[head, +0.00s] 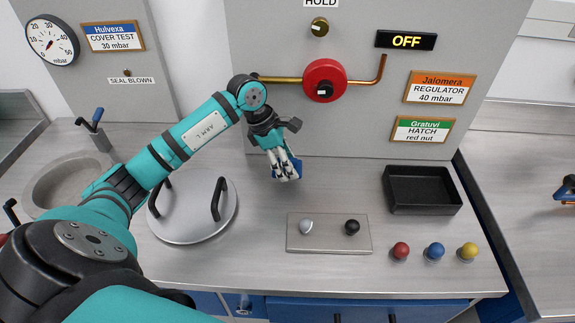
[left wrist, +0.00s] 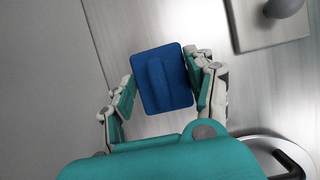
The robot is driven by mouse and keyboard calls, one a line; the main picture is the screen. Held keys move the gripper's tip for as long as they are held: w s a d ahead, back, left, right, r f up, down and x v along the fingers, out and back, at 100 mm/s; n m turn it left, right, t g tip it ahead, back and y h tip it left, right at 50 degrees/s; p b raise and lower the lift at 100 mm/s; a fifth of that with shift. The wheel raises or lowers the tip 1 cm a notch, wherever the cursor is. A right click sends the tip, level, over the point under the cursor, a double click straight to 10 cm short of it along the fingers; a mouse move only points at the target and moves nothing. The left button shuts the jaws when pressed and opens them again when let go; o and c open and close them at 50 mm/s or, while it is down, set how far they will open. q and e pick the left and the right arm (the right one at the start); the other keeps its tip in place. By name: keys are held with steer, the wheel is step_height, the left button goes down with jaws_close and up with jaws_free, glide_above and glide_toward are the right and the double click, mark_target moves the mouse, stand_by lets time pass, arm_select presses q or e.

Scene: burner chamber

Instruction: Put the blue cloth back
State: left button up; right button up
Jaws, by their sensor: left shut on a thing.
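My left gripper (head: 285,172) is shut on the blue cloth (head: 297,168) and holds it over the counter, in front of the grey panel. In the left wrist view the cloth (left wrist: 161,80) is a flat blue rectangle with a raised ridge along its middle, between the two fingers of the left gripper (left wrist: 158,90). In the head view the fingers hide most of the cloth. I cannot tell how far it is above the counter. My right gripper is not in view.
A black tray (head: 424,209), seemingly empty, stands right. A plate (head: 330,245) carries a grey and a black knob. Red (head: 400,251), blue (head: 434,252) and yellow (head: 468,252) knobs stand near the front. A round lid (head: 190,225) with two handles lies left. A red valve wheel (head: 325,72) projects from the panel.

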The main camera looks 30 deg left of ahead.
arm_select(q)
steer(key=shift+w, duration=0.2)
step_height(320, 180, down, 3)
steer(key=shift+r+p, duration=0.1)
steer(key=shift+p, duration=0.7)
steer(key=shift+f, duration=0.35)
steer(key=shift+a, duration=0.1)
steer(key=shift+f, duration=0.1)
steer(key=shift+f+b, duration=0.15)
steer(key=shift+b, duration=0.2)
steer(key=o, duration=1.1)
